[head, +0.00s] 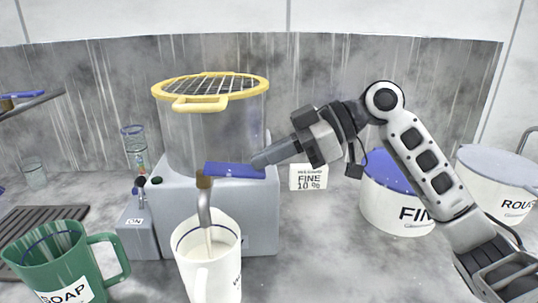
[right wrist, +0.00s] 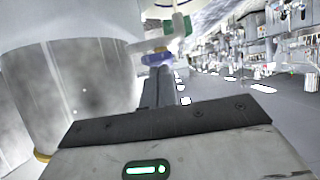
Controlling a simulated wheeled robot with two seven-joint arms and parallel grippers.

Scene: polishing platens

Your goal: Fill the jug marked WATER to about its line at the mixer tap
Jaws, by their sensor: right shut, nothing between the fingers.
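The white jug (head: 212,272) stands upright under the tap spout (head: 204,208), with a dark line around its inside near the rim. Its lettering is mostly turned away at the right edge. A thin pale streak below the spout may be running water; the water level cannot be made out. The tap's flat blue lever (head: 234,170) points right above the jug. My right gripper (head: 256,164) is shut and empty, its tips at the lever's right end; contact is unclear. In the right wrist view its fingers (right wrist: 160,88) point toward blue and green parts. My left gripper is out of view.
A green SOAP jug (head: 55,262) stands at front left. A FINE tub (head: 385,208), a ROUGH tub (head: 495,185) and a small sign (head: 308,177) stand right.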

